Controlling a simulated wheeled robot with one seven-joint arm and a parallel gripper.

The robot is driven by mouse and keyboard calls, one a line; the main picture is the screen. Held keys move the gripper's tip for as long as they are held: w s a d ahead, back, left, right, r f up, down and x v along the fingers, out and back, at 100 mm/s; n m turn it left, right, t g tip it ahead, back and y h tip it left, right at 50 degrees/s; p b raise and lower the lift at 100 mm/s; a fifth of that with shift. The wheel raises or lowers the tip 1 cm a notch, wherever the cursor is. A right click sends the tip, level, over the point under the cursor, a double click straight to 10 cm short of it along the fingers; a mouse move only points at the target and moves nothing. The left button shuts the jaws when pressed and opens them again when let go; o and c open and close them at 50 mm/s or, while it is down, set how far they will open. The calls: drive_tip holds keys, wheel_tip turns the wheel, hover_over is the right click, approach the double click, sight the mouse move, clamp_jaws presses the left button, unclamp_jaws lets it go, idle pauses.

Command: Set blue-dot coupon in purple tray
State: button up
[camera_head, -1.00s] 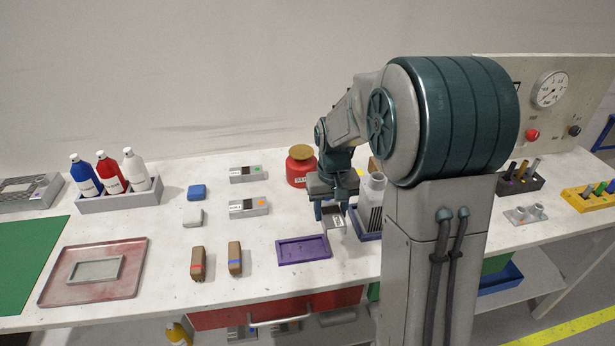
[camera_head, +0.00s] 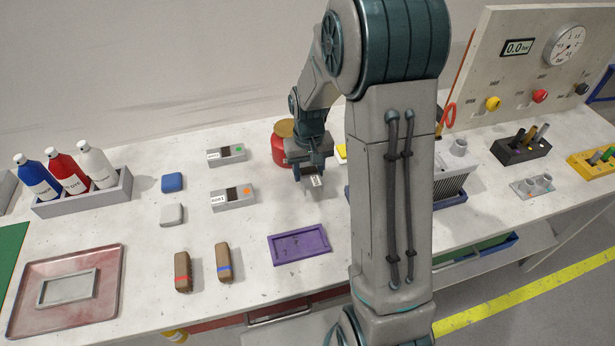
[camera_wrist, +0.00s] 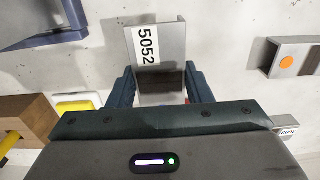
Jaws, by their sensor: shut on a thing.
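My gripper (camera_head: 309,172) is shut on a grey metal coupon (camera_wrist: 158,50) with a white label reading 5052. The coupon also shows in the head view (camera_head: 316,182), held above the bench. No blue dot is visible on it; part of its face lies between the jaws. The purple tray (camera_head: 272,245) lies flat and empty on the bench, in front of and slightly left of my gripper in the head view. An orange-dot coupon (camera_head: 232,199) and a green-dot coupon (camera_head: 226,155) lie to the left. The orange-dot one also shows in the wrist view (camera_wrist: 292,55).
A red pot (camera_head: 282,150) stands close behind my gripper. A blue-based rack (camera_head: 455,198) is to the right, partly behind my arm. Brown blocks (camera_head: 223,263) lie left of the purple tray. Bare bench surrounds the tray.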

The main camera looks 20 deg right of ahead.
sight(308, 180)
drive_tip(key=shift+f, duration=1.8)
drive_tip(key=shift+f, duration=0.25)
drive_tip(key=o, duration=1.1)
drive_tip(key=shift+r, duration=0.1)
drive_tip(key=shift+r, duration=0.1)
